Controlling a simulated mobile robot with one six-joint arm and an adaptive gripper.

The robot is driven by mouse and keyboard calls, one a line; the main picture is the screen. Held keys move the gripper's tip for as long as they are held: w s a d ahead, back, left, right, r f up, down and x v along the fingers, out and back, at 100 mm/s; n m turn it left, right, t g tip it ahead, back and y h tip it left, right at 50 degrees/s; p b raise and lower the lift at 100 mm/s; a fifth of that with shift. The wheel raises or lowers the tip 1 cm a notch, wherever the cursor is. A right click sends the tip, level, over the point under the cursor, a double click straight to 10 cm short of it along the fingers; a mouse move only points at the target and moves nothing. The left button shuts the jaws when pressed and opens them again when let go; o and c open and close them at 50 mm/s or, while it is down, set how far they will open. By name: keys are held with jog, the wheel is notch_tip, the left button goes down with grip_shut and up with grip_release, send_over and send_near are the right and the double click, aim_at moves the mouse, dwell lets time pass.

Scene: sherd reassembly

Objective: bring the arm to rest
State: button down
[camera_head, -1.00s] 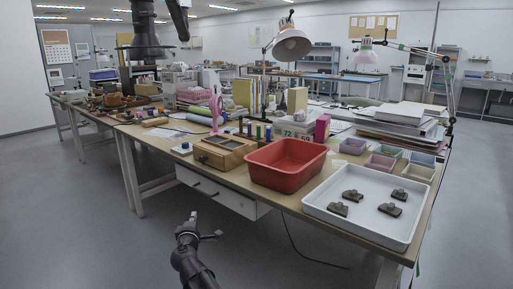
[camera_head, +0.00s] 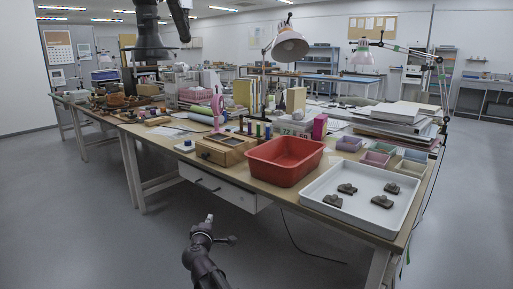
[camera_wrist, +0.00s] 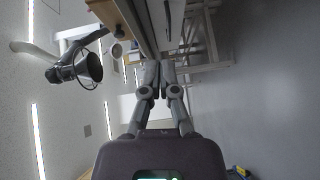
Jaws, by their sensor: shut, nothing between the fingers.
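My gripper shows in the wrist view (camera_wrist: 160,72) with its two grey fingers together and nothing between them. In the head view my arm rises from the bottom edge, and my gripper (camera_head: 209,219) is at its upper end, in front of the workbench (camera_head: 165,147) and over the open floor. It touches nothing that I can see. Several brown sherds (camera_head: 346,188) lie apart from each other in the white tray (camera_head: 319,205) at the bench's right end, well away from my gripper.
A red tub (camera_head: 285,172) stands left of the white tray, with a wooden box (camera_head: 219,153) further left. A drawer (camera_head: 222,187) hangs under the bench front. A dark cable (camera_head: 306,254) lies on the floor right of my arm. The floor at left (camera_head: 70,220) is clear.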

jog(key=s+d+f+m+g+h+p, duration=0.1)
jog(key=s+d+f+m+g+h, duration=0.15)
jog(key=d, duration=0.55)
jog(key=s+d+f+m+g+h, duration=0.1)
jog(key=d+f+m+g, duration=0.25)
jog(key=d, duration=0.45)
jog(key=s+d+f+m+g+h+p, duration=0.1)
jog(key=d+f+m+g+h, duration=0.1)
jog(key=d+m, duration=0.35)
jog(key=s+d+f+m+g+y+p, duration=0.1)
jog(key=s+d+f+m+g+y, duration=0.15)
jog(key=s+d+g, duration=0.5)
jog(key=s+d+f+m+g+y+p, duration=0.1)
jog(key=s+d+f+m+g+y, duration=0.2)
jog(key=s, duration=0.7)
notch_tip(320, 180, up, 38)
jog(key=t+p, duration=0.1)
jog(key=p, duration=3.7)
jog(key=shift+d+n+y, duration=0.3)
jog(key=shift+d, duration=0.15)
